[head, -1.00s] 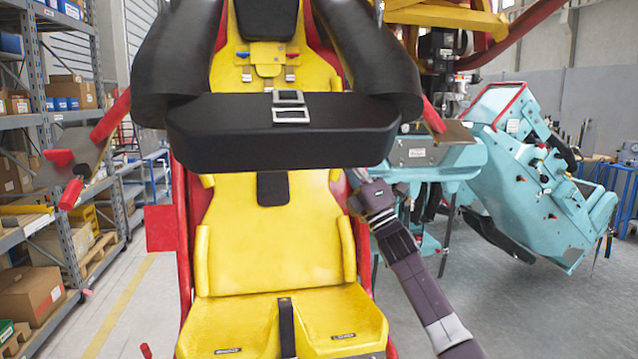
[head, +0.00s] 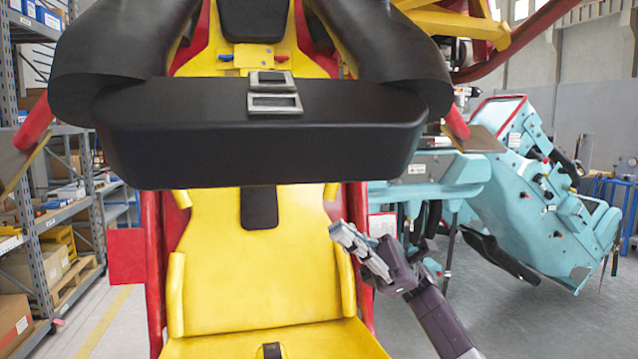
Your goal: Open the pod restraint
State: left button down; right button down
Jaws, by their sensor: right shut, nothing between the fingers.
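The pod restraint (head: 260,135) is a black padded bar with two thick black shoulder arms and a metal buckle (head: 273,93) on its front. It spans in front of the yellow seat (head: 265,285), across the upper backrest and well above the seat base. My right gripper (head: 340,232) is below the bar, in front of the right side of the backrest. Its fingers are shut and empty, pointing up and left, apart from the bar. My left gripper is not in view.
Red frame sides flank the seat, with a red panel (head: 126,256) at left. Turquoise machinery (head: 545,195) stands behind at right. Shelving (head: 45,240) with boxes lines the left. Open floor lies at lower right.

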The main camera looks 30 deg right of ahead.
aim_at(324, 153)
jog(key=s+a+r+p, duration=0.2)
jog(key=a+r+p, duration=0.4)
jog(key=r, duration=0.1)
jog(key=shift+s+r, duration=0.35)
jog(key=r, duration=0.1)
jog(key=s+r, duration=0.1)
jog(key=r, duration=0.1)
jog(key=s+r, duration=0.1)
jog(key=r, duration=0.1)
jog(key=shift+a+r, duration=0.15)
jog(key=shift+a, duration=0.15)
jog(key=s+r, duration=0.1)
jog(key=r, duration=0.2)
jog(key=s+a+r+p, duration=0.1)
jog(key=r, duration=0.2)
jog(key=s+r, duration=0.1)
jog(key=r, duration=0.2)
jog(key=shift+s+a+r+p, duration=0.15)
jog(key=shift+s+r+p, duration=0.1)
jog(key=shift+r+p, duration=0.15)
jog(key=shift+f, duration=0.15)
